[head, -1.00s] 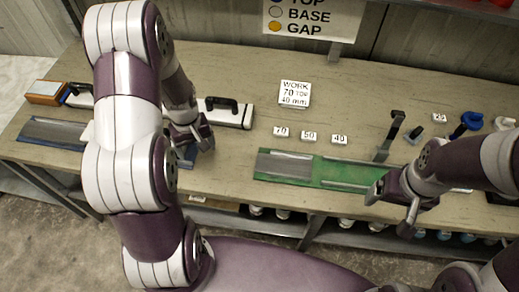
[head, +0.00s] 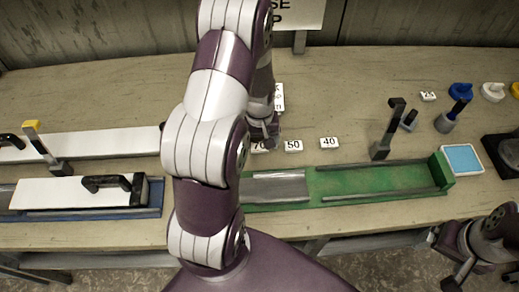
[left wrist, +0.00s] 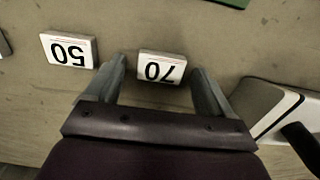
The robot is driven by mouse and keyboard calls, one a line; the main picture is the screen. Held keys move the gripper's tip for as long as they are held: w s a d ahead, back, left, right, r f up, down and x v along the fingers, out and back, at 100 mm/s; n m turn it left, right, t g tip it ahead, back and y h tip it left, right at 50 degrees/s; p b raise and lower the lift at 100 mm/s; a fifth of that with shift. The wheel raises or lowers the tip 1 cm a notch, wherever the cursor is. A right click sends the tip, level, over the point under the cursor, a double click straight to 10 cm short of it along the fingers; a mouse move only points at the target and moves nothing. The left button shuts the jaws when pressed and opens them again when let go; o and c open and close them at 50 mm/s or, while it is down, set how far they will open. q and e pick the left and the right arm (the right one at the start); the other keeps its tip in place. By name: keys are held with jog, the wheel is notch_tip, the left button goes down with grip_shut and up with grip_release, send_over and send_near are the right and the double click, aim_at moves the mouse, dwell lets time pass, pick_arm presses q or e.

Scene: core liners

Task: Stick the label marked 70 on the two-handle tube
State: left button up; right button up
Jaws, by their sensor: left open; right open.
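The label marked 70 (head: 259,147) lies on the table at the left of a row of small white labels, partly hidden by my left gripper (head: 263,132). In the left wrist view the 70 label (left wrist: 161,67) lies between the tips of my open left fingers (left wrist: 158,72), which hold nothing. The two-handle tube (head: 95,144) is a long white bar with black handles at the back left. Its right end is hidden behind my arm; a white end with a black handle (left wrist: 278,108) shows in the left wrist view. My right gripper (head: 458,248) is open and empty, off the table's front edge.
Labels 50 (head: 293,146) and 40 (head: 329,143) lie beside the 70. A white one-handle piece (head: 60,192) sits in a blue tray (head: 150,212). A green tray (head: 385,180), a dark upright stand (head: 388,135) and a light-blue pad (head: 462,159) are to the right.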

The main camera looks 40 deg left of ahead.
aim_at(260, 145)
pick_arm(q)
jog(key=shift+c, duration=0.7)
jog(key=c, duration=0.5)
jog(key=shift+s+r, duration=0.1)
jog(key=shift+r, duration=0.05)
jog(key=c, duration=0.4)
jog(key=shift+r+p, duration=0.35)
jog(key=shift+p, duration=0.05)
notch_tip(260, 145, up, 5)
jog(key=p, duration=0.5)
jog(key=shift+r, duration=0.2)
jog(key=shift+f, duration=0.1)
